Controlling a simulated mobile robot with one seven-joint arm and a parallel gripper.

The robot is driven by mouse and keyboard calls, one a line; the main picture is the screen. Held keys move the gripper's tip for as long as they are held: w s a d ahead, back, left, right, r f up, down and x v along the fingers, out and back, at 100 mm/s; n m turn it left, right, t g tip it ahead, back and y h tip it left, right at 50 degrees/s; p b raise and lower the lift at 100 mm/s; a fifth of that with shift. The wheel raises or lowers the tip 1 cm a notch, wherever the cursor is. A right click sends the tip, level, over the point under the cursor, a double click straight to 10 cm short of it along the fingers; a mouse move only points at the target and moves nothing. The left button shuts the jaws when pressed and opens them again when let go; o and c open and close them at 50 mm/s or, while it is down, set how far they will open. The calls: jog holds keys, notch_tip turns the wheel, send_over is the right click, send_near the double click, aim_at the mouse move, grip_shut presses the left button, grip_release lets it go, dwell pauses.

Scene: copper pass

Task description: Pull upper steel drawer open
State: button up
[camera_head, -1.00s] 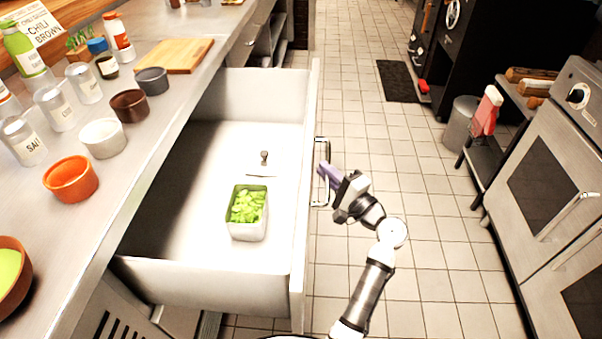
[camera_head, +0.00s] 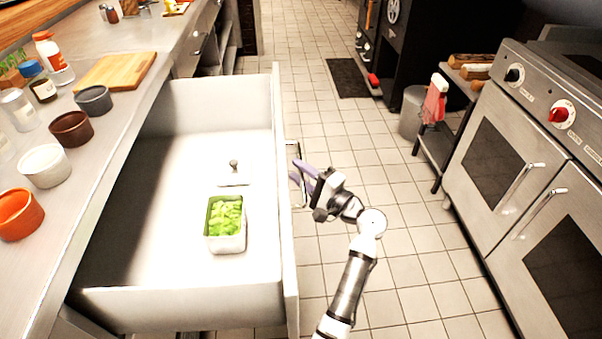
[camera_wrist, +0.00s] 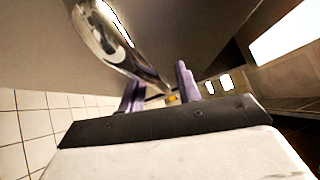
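The upper steel drawer (camera_head: 282,230) stands pulled far out from under the counter on the left in the head view. Its bar handle (camera_head: 302,200) is on the outer face of its front; the metal handle (camera_wrist: 118,45) also shows large in the wrist view. My gripper (camera_head: 295,168) is at the handle, its purple fingers spread apart. In the wrist view the fingers (camera_wrist: 158,88) have a gap between them, with the handle's far end near that gap. I cannot tell whether either finger touches it. Inside the drawer are a metal container (camera_head: 226,243) of green pieces and a small knobbed lid (camera_head: 233,181).
The counter (camera_head: 120,130) holds bowls, jars and a cutting board (camera_head: 115,70). Ovens (camera_head: 490,170) stand on the right, with a bin (camera_head: 412,112) and a low rack (camera_head: 437,150) beyond. Tiled floor (camera_head: 400,240) between is clear.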

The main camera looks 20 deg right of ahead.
jog(key=b+v, duration=0.1)
jog(key=v, duration=1.2)
jog(key=shift+s+d, duration=0.25)
jog(key=shift+s, duration=0.05)
